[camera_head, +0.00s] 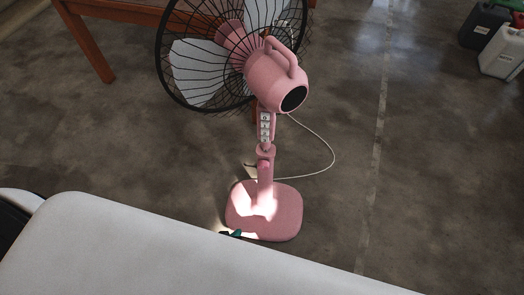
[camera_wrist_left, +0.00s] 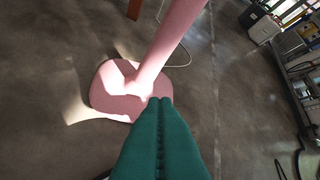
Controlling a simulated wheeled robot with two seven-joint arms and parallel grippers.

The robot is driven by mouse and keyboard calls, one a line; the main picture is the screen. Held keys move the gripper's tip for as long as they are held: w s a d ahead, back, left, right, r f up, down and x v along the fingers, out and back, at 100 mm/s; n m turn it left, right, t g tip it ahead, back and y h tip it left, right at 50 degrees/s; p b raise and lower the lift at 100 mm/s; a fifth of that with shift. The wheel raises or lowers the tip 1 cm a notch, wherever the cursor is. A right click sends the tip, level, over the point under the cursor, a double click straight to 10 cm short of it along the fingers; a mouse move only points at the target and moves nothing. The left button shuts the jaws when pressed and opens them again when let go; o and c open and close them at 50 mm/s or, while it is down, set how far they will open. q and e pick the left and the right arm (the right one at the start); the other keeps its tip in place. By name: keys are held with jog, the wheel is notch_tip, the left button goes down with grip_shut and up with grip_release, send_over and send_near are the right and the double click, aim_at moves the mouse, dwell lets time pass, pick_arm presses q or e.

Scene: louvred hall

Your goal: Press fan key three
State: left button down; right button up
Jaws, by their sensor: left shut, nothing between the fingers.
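The pink fan (camera_head: 272,80) stands on the floor, its black wire cage at the upper left and its round pink base (camera_head: 285,205) below. A small panel of white keys (camera_head: 265,126) runs down the upper column in the head view; the key marks are too small to read. My left gripper (camera_head: 232,234) shows only as a teal tip past my white arm, by the near edge of the base in the picture. In the wrist view its teal fingers (camera_wrist_left: 160,102) are together and empty, in front of the fan's base (camera_wrist_left: 112,90) and column (camera_wrist_left: 170,45). The keys are not in that view.
A brown wooden table or bench (camera_head: 92,45) stands behind the fan at upper left. A dark canister (camera_head: 482,24) and a white canister (camera_head: 502,54) stand at upper right. A thin pale cord (camera_head: 333,155) loops right of the column. The floor further right is clear.

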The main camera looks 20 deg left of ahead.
pick_arm(q)
jog(key=w+d+r+n+t+h+b, duration=0.1)
jog(key=w+d+r+n+t+b, duration=0.15)
jog(key=w+t+b, duration=0.35)
jog(key=n+t+h+b, duration=0.2)
jog(key=n+t+b, duration=0.55)
jog(key=b, duration=0.25)
send_near(265, 139)
jog(key=s+d+f, duration=0.2)
jog(key=d+f, duration=0.2)
jog(key=f, duration=0.1)
notch_tip(265, 139, up, 7)
jog(key=s+n+t+h+b, duration=0.1)
jog(key=s+n+t+b, duration=0.1)
jog(key=n+t+b, duration=0.1)
jog(key=shift+a+r+h, duration=0.2)
jog(key=shift+a+h, duration=0.15)
jog(key=shift+h, duration=0.05)
pick_arm(e)
jog(key=w+a+r+t, duration=0.1)
jog(key=w+r, duration=0.2)
jog(key=w, duration=0.6)
jog(key=shift+w+a+r, duration=0.15)
jog(key=shift+w+a, duration=0.05)
jog(key=shift+w, duration=0.1)
